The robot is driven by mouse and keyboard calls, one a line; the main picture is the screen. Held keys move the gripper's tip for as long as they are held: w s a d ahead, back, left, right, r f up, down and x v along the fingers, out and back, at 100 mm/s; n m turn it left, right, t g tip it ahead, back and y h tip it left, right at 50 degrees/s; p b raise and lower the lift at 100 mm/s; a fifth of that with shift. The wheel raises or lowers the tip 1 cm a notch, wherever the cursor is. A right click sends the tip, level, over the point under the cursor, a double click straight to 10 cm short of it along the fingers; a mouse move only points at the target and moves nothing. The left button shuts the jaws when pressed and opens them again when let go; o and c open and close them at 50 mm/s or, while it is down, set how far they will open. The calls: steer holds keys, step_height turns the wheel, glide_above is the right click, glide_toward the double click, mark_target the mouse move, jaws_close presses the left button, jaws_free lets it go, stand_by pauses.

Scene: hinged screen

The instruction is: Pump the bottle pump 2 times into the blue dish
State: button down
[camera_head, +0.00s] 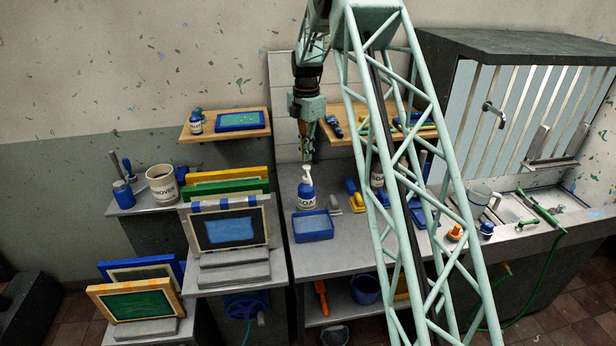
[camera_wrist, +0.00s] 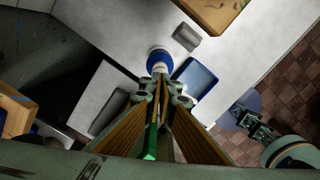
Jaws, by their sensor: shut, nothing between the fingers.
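The blue soap bottle (camera_head: 306,199) with a white pump head (camera_head: 306,174) stands upright on the grey counter. The blue dish (camera_head: 313,226) lies just in front of it and looks empty. My gripper (camera_head: 308,157) points down, shut and empty, just above the pump head; whether they touch is unclear. In the wrist view, my gripper (camera_wrist: 164,92) covers part of the bottle (camera_wrist: 158,54), and the dish (camera_wrist: 198,75) shows to its right. The pump nozzle is mostly hidden there.
A second soap bottle (camera_head: 377,178) is partly hidden behind my arm's lattice. Blue and yellow tools (camera_head: 355,194) lie right of the dish. A screen frame on a stand (camera_head: 228,232) is at left, a wooden shelf (camera_head: 340,138) behind. A sink (camera_head: 510,206) is at right.

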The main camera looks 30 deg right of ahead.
mark_target(306, 167)
steer(key=shift+f+b, duration=1.05)
steer(key=shift+f, duration=1.3)
steer(key=shift+r, duration=0.15)
steer(key=shift+r+p, duration=1.2)
steer(key=shift+r, duration=1.45)
